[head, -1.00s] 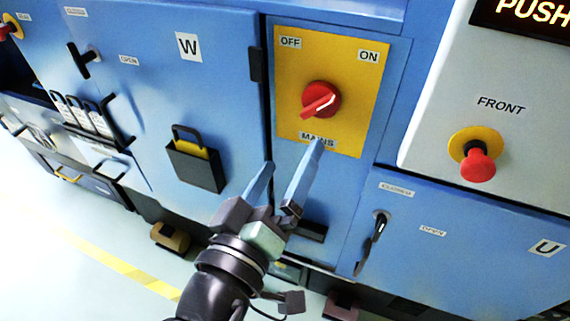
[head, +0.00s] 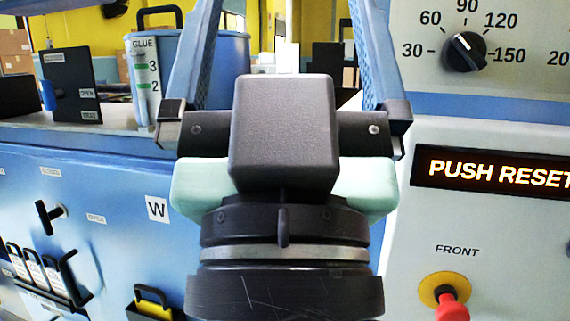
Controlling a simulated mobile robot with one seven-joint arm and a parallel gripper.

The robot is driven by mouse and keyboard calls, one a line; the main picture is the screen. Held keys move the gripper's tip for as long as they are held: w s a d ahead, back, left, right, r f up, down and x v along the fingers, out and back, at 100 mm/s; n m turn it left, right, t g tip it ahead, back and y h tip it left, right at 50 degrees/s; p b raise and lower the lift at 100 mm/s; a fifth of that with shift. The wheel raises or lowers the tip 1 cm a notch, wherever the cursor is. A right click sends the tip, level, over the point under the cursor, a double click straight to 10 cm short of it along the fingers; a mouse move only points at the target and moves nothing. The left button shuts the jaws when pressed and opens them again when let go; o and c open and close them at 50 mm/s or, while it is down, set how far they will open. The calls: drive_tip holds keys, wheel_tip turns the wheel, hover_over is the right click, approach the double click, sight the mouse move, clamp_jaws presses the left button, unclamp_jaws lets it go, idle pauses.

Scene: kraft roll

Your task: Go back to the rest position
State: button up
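My gripper (head: 288,25) stands upright, large and close in the middle of the head view. Its two blue fingers are wide apart and run up to the top edge, where their tips are cut off. Nothing shows between the fingers except the background. My wrist hides the middle of the blue machine front (head: 105,255); the yellow mains panel and its red switch are not visible.
A glue tank (head: 225,65) stands behind the left finger, with a black plate (head: 72,85) to its left. On the right are a dial (head: 464,52), a lit PUSH RESET display (head: 495,172) and a red button (head: 452,310). A padlock box (head: 150,305) is at lower left.

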wheel_tip(320, 180, up, 18)
drive_tip(key=p, duration=1.7)
drive_tip(key=shift+f, duration=0.15)
